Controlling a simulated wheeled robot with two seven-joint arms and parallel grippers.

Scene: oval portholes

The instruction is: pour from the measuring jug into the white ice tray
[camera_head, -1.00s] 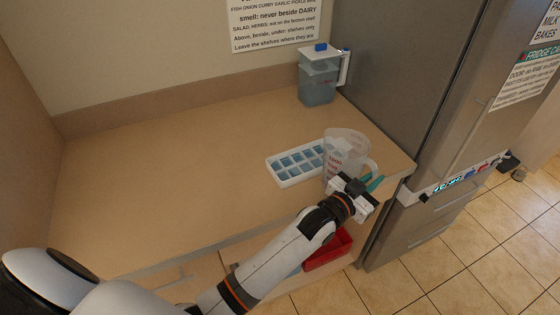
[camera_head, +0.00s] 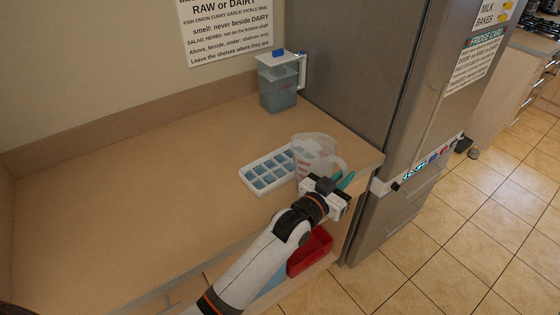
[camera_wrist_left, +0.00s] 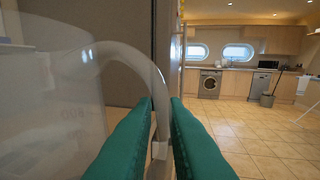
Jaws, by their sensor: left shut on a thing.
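The clear measuring jug (camera_head: 314,150) with red markings is at the right part of the counter, upright or nearly so. Its body fills the left of the left wrist view (camera_wrist_left: 60,95). My left gripper (camera_head: 338,186) is shut on the jug's handle, which passes between the green fingers (camera_wrist_left: 160,135). The white ice tray (camera_head: 262,187) lies flat on the counter just left of the jug, with bluish compartments. The jug hides the tray's right end. I cannot tell whether the jug's base touches the counter. My right gripper is not in view.
A lidded pitcher (camera_head: 278,84) with bluish contents stands at the back of the counter (camera_head: 130,200). A grey fridge (camera_head: 345,65) rises at the right. A red bin (camera_head: 309,252) sits below the counter's front edge. The counter's left side is clear.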

